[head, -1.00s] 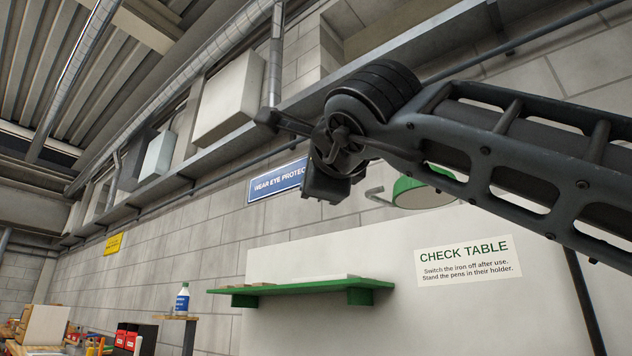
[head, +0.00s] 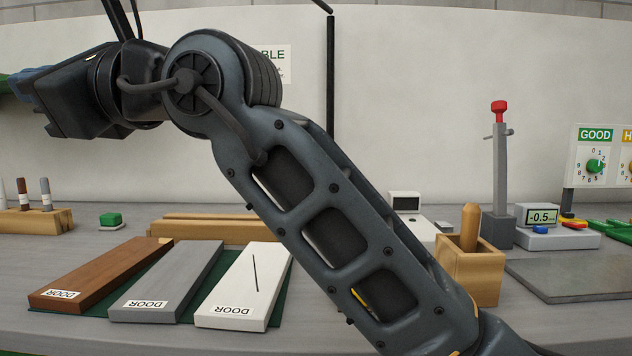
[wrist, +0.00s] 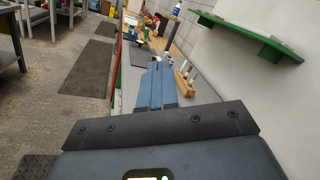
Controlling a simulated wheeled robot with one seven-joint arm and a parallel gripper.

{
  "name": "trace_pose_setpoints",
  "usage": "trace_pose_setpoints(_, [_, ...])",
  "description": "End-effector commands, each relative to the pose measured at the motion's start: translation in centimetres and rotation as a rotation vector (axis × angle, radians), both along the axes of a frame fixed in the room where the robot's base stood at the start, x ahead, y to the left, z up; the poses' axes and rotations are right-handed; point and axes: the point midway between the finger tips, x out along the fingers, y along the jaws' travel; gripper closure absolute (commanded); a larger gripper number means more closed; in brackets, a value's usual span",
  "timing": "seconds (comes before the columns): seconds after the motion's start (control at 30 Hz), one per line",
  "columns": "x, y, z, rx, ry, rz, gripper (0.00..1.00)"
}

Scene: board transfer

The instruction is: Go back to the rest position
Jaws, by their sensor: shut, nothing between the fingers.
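My gripper (wrist: 160,66) is shut and empty in the wrist view, its two blue-grey fingers side by side. It points along the length of the bench. In the head view my arm crosses the middle from lower right to upper left. The gripper's blue fingers (head: 30,80) show in part at the left edge, well above the table and touching nothing; the dark wrist body hides the rest.
A pen holder (head: 35,222) stands left, a wooden box (head: 470,268) right. A green shelf (wrist: 245,36) juts from the wall.

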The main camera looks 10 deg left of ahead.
Motion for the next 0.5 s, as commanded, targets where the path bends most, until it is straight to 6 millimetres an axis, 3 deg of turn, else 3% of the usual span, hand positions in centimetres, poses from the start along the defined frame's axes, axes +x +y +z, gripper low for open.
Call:
trace_pose_setpoints(0.1, [-0.6, -1.7, -3.6, 0.08, 0.212, 0.078, 1.0])
trace_pose_setpoints(0.5, [-2.3, -9.6, -12.6, 0.414, 0.88, 0.278, 1.0])
